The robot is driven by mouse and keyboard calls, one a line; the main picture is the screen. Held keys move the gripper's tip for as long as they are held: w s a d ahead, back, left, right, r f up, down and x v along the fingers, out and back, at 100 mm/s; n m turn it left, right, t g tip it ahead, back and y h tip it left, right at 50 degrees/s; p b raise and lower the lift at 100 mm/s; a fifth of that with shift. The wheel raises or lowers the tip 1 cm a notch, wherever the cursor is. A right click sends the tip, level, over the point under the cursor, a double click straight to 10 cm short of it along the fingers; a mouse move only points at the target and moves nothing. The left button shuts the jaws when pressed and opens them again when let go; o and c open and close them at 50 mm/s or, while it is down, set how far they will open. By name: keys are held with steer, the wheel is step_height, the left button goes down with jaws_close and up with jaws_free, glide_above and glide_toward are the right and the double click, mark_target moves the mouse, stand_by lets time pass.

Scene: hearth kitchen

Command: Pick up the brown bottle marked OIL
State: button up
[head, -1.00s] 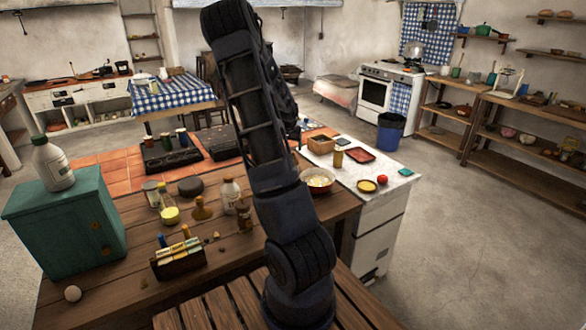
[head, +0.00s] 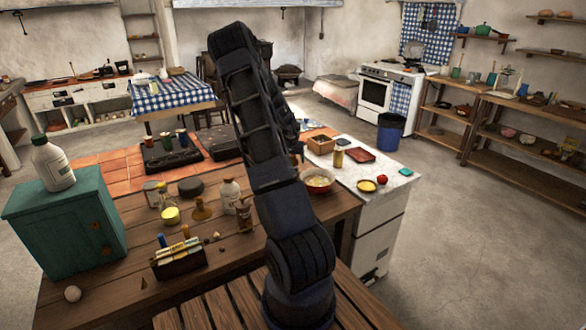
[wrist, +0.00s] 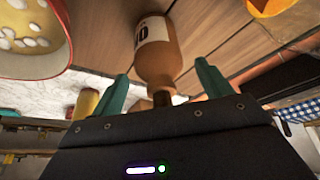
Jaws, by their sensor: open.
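The brown bottle (wrist: 157,52) with a pale label shows in the wrist view on the wooden top. The bottle's narrow neck lies between the fingers, and I see no clear contact. In the head view my arm hides the gripper, and I cannot tell for sure which bottle there is this one.
A red bowl of pale pieces (wrist: 32,38) is left of the gripper in the wrist view; it also shows in the head view (head: 318,182). A yellow jar (wrist: 88,103) is near the left finger. Several bottles, a card box (head: 178,262) and a teal cabinet (head: 62,225) crowd the counter.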

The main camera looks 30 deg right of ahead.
steer(key=shift+x, duration=1.15)
steer(key=c, duration=1.3)
